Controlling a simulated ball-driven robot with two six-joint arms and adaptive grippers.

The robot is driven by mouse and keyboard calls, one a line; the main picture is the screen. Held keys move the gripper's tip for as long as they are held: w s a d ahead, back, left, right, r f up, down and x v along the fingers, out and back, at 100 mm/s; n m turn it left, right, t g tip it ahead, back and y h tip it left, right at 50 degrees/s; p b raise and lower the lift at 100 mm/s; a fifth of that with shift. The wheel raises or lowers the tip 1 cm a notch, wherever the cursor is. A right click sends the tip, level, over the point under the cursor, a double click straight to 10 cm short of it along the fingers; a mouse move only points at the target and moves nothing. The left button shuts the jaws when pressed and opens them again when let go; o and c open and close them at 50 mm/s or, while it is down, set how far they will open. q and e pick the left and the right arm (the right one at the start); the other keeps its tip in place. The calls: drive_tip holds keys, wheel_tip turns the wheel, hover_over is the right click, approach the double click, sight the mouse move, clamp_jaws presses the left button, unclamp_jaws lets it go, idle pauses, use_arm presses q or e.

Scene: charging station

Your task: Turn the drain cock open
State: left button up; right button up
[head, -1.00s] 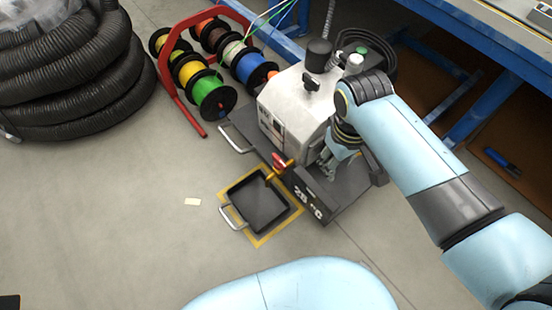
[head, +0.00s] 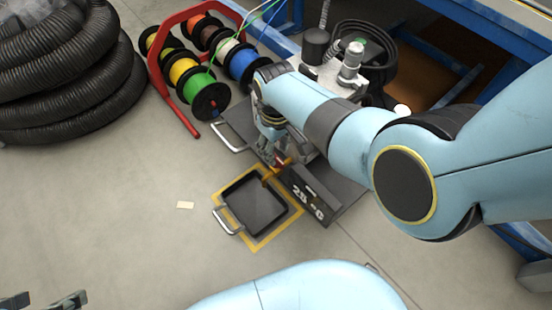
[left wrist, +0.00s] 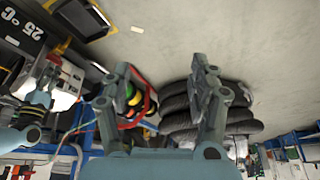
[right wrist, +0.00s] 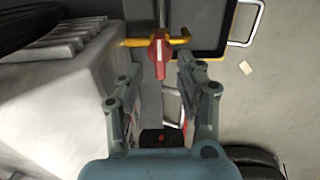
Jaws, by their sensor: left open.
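The drain cock has a red handle (head: 283,162) on a brass pipe (head: 268,176) at the machine's front, above a black drip tray (head: 256,208). In the right wrist view the red handle (right wrist: 160,55) points back toward my gripper, and the brass pipe (right wrist: 140,42) runs crosswise behind it. My right gripper (head: 272,142) is open, its fingertips (right wrist: 158,78) spread to either side of the handle's line, seemingly just short of it. Contact cannot be seen. My left gripper (head: 45,300) is open and empty at the lower left, far from the cock.
The grey machine (head: 335,75) is partly hidden behind my right arm. A red rack with cable spools (head: 210,100) stands left of it, and black hoses (head: 60,75) lie farther left. A blue bench (head: 420,50) is behind. The floor in front is clear.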

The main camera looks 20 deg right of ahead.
use_arm(q)
drive_tip(key=shift+w+f+t+b, duration=0.3)
drive_tip(key=shift+f+t, duration=0.15)
drive_tip(key=shift+f, duration=0.15)
drive_tip(key=shift+w+f+t+b, duration=0.25)
drive_tip(key=shift+f+t, duration=0.25)
drive_tip(key=shift+f, duration=0.15)
drive_tip(key=shift+w+f+t+b, duration=0.3)
drive_tip(key=shift+f+t, duration=0.15)
drive_tip(key=shift+f, duration=0.15)
use_arm(e)
drive_tip(key=shift+f, duration=1.7)
drive_tip(key=shift+c, duration=0.3)
clamp_jaws()
